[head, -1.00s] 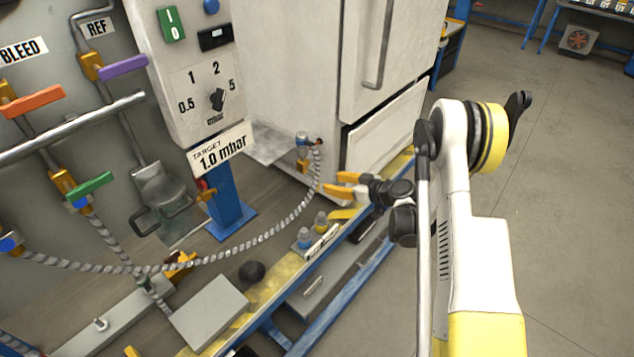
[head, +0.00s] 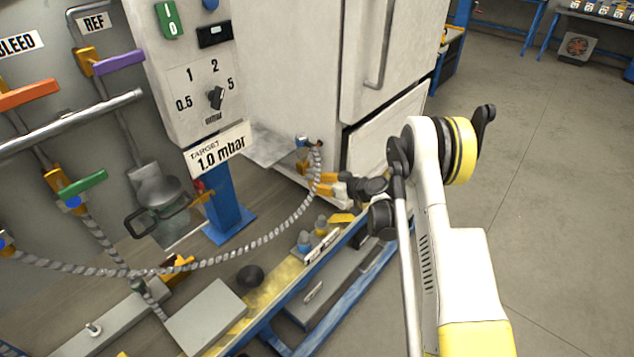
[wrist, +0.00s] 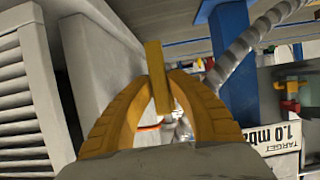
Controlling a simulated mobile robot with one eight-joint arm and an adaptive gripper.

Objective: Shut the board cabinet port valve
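The cabinet port valve (head: 302,166) is a small yellow-orange fitting low on the pale cabinet's side, where the ribbed hose ends under a blue part. My gripper (head: 318,183) has yellow fingers and is right beside it; the fingers look apart in the head view. In the wrist view a flat yellow bar (wrist: 157,72), which looks like the valve's handle, stands upright between or just beyond the tips of my gripper (wrist: 160,85). I cannot tell whether the fingers touch it. Part of the valve body is hidden behind the fingers.
The grey ribbed hose (head: 255,243) sags from the cabinet toward the left. A blue post (head: 228,205) carries a gauge box and a "TARGET 1.0 mbar" sign (head: 217,150). The cabinet (head: 290,70) rises close behind my gripper. Open floor (head: 560,190) lies at right.

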